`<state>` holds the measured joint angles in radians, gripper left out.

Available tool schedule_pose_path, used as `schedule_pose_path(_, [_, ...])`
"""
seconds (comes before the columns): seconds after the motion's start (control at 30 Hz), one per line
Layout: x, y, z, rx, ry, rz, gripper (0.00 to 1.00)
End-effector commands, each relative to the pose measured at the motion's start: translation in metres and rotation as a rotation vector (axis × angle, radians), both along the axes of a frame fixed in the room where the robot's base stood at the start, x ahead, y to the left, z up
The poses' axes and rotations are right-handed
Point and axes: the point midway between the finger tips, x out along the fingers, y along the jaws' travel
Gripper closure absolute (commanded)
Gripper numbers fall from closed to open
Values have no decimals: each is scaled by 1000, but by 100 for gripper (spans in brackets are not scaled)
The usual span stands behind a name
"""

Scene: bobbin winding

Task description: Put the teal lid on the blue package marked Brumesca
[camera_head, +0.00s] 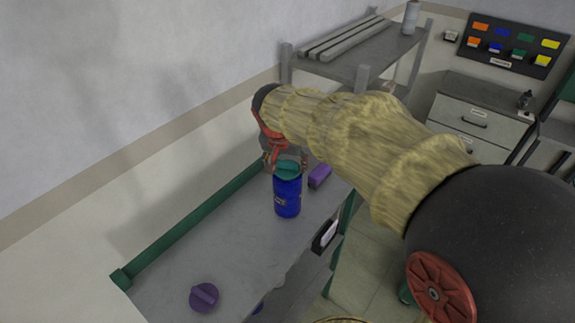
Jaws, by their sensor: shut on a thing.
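The blue package (287,199) stands upright on the grey table, with a small label on its side that is too small to read. The teal lid (287,169) is at the top of the package, tilted in the picture. My gripper (286,163) is shut on the teal lid from above. I cannot tell whether the lid touches the package rim or is just above it. My arm hides part of the area behind the gripper.
A purple block (319,176) lies right of the package. A round purple knobbed thing (204,297) lies near the table's front. The table (215,253) is clear between them. A green rail (190,229) runs along the wall side. A grey shelf (345,68) stands behind.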

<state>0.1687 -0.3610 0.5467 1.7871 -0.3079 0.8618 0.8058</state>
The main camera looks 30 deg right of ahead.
Motion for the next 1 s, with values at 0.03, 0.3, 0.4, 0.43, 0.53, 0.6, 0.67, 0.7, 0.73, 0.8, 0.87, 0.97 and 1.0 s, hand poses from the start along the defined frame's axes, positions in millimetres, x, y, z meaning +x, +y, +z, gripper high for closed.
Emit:
schedule_pose_path(0.03, [-3,0,-8,3,16,-1,57])
schedule_pose_path(0.3, [-5,1,-12,4,24,-2,55])
schedule_pose_path(0.4, [-6,1,-14,4,26,-1,60])
schedule_pose_path(0.43, [-6,1,-16,5,27,-1,60])
schedule_pose_path(0.53, [-6,0,-19,4,29,-2,66])
schedule_pose_path(0.6, [-7,0,-20,4,30,-1,66])
schedule_pose_path(0.67, [-7,0,-20,5,31,-1,66])
schedule_pose_path(0.7, [-7,1,-20,6,32,-1,66])
schedule_pose_path(0.73, [-7,0,-20,5,32,-2,66])
schedule_pose_path(0.8, [-7,1,-20,6,33,-2,66])
schedule_pose_path(0.87, [-7,0,-20,6,33,-2,66])
schedule_pose_path(0.97, [-7,1,-21,6,33,-2,66])
schedule_pose_path(1.0, [-7,1,-22,6,33,-2,66])
